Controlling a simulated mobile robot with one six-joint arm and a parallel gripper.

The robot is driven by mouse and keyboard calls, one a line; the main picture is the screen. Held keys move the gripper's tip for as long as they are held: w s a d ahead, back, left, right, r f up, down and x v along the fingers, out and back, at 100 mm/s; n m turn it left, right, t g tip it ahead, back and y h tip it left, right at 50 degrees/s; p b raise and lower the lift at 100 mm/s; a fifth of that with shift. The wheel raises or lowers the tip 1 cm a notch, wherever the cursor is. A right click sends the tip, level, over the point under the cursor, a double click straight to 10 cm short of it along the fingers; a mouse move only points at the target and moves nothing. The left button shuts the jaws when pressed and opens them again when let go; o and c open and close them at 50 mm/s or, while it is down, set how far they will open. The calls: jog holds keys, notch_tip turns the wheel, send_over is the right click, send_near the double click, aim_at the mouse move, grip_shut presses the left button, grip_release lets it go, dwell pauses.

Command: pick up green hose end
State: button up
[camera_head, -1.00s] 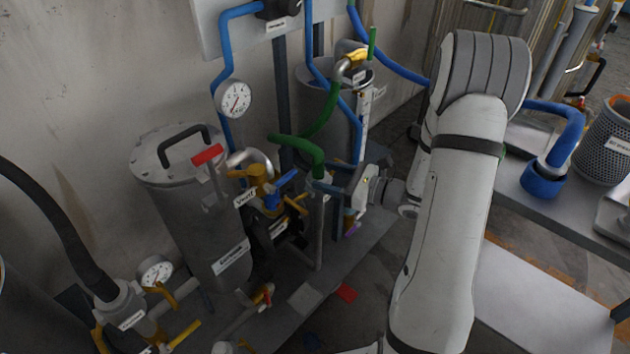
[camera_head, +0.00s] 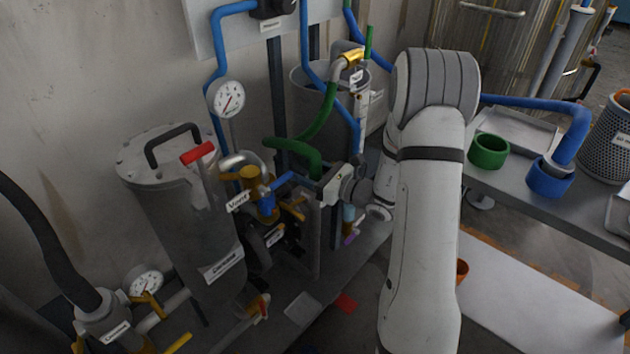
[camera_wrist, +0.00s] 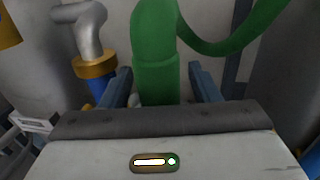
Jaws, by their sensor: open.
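The green hose (camera_head: 296,146) loops down from a brass fitting on the rear tank and bends over to a downward-pointing end. In the wrist view the thick green hose end (camera_wrist: 156,82) stands upright between the two blue-grey fingers of my gripper (camera_wrist: 160,72). The fingers are open, one on each side of the hose end. The bottom of the hose end is hidden behind my gripper body. In the head view my gripper (camera_head: 316,178) is just below the hose bend.
A grey vessel (camera_head: 190,215) with a red-handled valve (camera_head: 198,153) stands left. A brass fitting (camera_wrist: 95,64) is close to the left finger. On the right bench (camera_head: 510,185) are a green ring holder (camera_head: 488,151) and a blue one (camera_head: 549,178) with a blue hose.

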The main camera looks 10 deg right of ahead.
aim_at(308, 148)
jog(key=shift+c, duration=0.2)
grip_shut()
dwell(0.3)
jog(key=shift+w, duration=0.1)
notch_tip(308, 148, up, 10)
jog(key=p, duration=0.4)
jog(key=shift+r, duration=0.2)
jog(key=shift+r+p, duration=2.35)
jog(key=shift+r, duration=0.8)
